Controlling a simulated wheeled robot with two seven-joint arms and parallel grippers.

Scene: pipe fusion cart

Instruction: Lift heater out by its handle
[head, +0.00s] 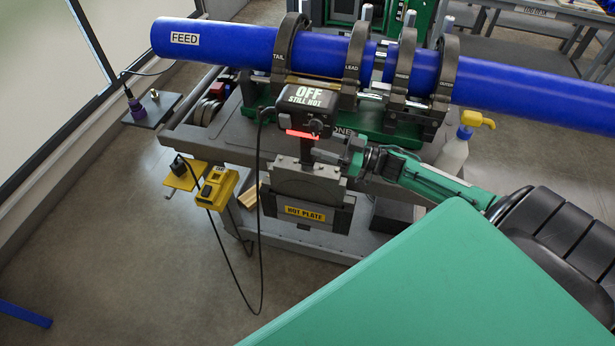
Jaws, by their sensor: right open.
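The heater (305,108) stands upright at the front of the cart. Its dark top box reads "OFF STILL HOT", with a glowing red strip under it. A dark stem (307,150) runs from the box down into a grey holder (285,187) with a yellow "HOT PLATE" label. The heater's lower part is hidden in the holder. My right gripper (335,154) comes in from the right and is open, just right of the stem and below the box. I cannot tell whether it touches the heater. My left gripper is not in view.
Blue pipes (226,40) lie in black clamps (285,48) behind the heater. A black cable hangs from the heater's left side. A yellow device (216,188) hangs at the cart's left.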

